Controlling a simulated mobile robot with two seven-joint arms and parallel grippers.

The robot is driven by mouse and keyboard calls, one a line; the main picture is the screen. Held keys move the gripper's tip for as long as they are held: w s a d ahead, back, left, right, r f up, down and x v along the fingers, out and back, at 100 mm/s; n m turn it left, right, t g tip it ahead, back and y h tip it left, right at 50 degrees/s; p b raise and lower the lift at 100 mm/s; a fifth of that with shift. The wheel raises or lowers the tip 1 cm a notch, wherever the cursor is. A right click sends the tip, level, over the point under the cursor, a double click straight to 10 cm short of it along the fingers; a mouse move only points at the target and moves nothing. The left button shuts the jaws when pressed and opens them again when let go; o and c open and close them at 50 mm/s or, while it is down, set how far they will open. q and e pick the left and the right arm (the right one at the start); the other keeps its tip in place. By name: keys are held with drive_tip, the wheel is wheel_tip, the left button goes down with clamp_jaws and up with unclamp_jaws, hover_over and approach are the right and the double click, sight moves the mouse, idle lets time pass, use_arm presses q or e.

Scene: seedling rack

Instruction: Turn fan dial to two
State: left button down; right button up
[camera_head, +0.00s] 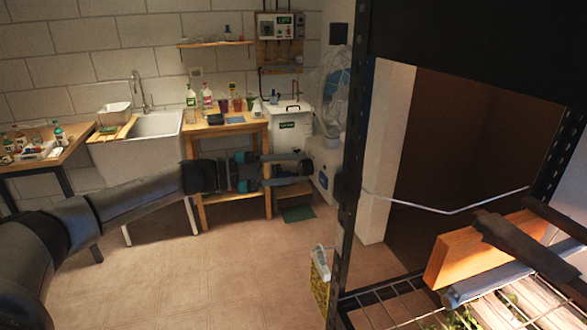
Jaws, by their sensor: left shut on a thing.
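The dial's marks and setting are too small and covered to read. My right gripper does not show.
A wooden table (226,128) with bottles and cups stands behind my left arm, beside a white sink (150,135). A yellow container (320,280) is by the rack. Open floor (190,275) lies in front.

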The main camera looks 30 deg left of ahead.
use_arm(q)
drive_tip(key=shift+c, duration=2.2)
unclamp_jaws()
drive_tip(key=shift+s+a+f, duration=0.1)
drive_tip(key=shift+s+a, duration=0.3)
drive_tip(key=shift+a, duration=0.05)
drive_tip(key=p+v, duration=0.3)
drive_tip(key=v, duration=1.1)
